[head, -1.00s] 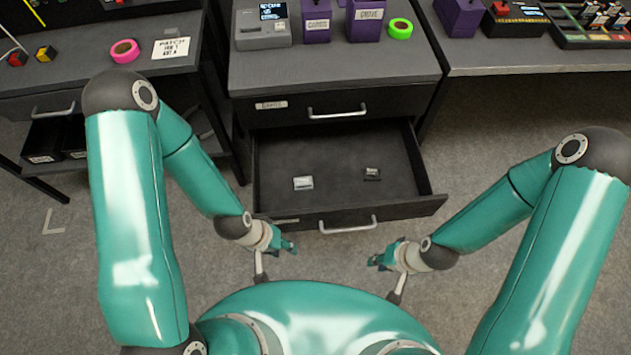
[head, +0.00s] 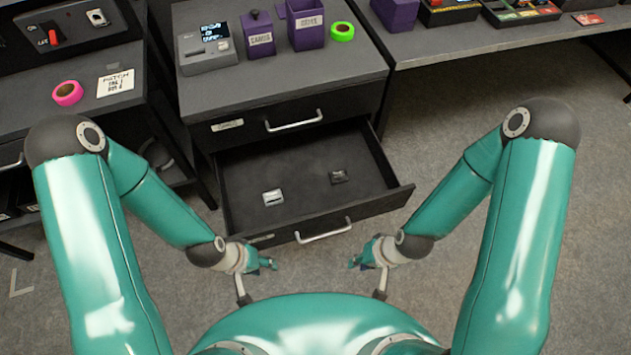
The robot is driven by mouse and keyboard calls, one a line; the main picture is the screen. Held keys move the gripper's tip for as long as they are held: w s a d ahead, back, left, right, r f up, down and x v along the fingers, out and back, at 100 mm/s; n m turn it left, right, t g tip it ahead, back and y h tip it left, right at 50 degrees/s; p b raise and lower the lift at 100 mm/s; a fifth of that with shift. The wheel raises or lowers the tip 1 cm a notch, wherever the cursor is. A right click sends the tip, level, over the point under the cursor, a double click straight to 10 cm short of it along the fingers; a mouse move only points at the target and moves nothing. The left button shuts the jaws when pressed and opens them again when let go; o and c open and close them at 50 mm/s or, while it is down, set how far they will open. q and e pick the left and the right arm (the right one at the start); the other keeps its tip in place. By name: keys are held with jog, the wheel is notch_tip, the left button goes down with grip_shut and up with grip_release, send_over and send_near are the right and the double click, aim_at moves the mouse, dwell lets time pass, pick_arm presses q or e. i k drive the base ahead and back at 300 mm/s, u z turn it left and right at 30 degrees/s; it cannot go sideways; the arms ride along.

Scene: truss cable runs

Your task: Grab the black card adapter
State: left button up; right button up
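The black card adapter (head: 338,176) lies in the open lower drawer (head: 300,150), toward its right side. It is small and dark, with a lighter patch on it. A white and grey adapter (head: 272,198) lies in the same drawer, to the left and nearer the front. My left gripper (head: 271,264) is in front of the drawer, below its front left part, apart from both items. My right gripper (head: 356,262) is in front of the drawer, right of its handle. Neither touches anything I can see; their fingers are too small to tell open from shut.
The drawer's front panel and handle (head: 323,231) stand between my grippers and the items. The upper drawer (head: 290,122) is shut. On the cabinet top are a grey device (head: 207,50), purple boxes (head: 306,28) and green tape (head: 342,32). Floor to the right is free.

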aim_at(338, 176)
jog(key=z, duration=1.05)
jog(key=i, duration=0.15)
jog(key=u, duration=2.8)
jog(key=k, duration=0.9)
jog(key=z, duration=0.7)
jog(key=i, duration=1)
jog(key=z, duration=0.05)
